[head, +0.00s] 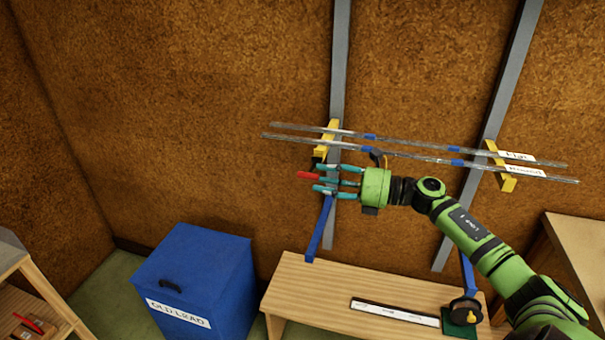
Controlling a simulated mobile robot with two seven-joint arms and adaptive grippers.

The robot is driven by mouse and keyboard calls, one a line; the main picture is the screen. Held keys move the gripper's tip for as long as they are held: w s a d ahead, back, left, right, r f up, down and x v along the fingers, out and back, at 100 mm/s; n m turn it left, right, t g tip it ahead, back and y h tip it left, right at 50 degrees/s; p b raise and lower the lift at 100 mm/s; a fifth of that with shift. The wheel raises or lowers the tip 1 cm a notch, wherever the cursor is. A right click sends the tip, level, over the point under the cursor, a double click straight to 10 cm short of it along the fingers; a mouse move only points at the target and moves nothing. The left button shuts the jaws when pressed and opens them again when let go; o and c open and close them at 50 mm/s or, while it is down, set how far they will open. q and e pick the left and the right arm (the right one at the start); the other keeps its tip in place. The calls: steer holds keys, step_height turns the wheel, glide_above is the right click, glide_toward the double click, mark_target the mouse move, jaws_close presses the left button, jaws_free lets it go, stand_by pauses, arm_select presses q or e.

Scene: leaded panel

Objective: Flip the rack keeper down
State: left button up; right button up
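The rack holds two long clear rods or cames on yellow brackets, the left bracket (326,141) and the right bracket (501,168), fixed to grey wall uprights. A small red piece (309,175), which looks like the keeper's handle, sticks out to the left below the left bracket. My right gripper (322,179) points left, with its teal fingers spread above and below the red piece. I see a gap between fingers and red piece, but cannot tell the depth between them. The keeper's pivot is not clear. My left gripper is not in view.
A blue bin (195,275) labelled OLD LEAD stands at lower left. A wooden bench (315,290) is below the rack, with a white labelled strip (395,312) and a dark round item (465,309). Blue struts (320,230) rise near the uprights. Wooden furniture stands at both sides.

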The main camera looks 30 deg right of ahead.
mark_target(311, 176)
steer(key=p+x, duration=0.2)
steer(key=x, duration=0.3)
steer(key=shift+r, duration=0.15)
steer(key=shift+w+a, duration=0.25)
steer(key=shift+w, duration=0.15)
steer(key=shift+f, duration=0.2)
steer(key=shift+c, duration=0.4)
jaws_close()
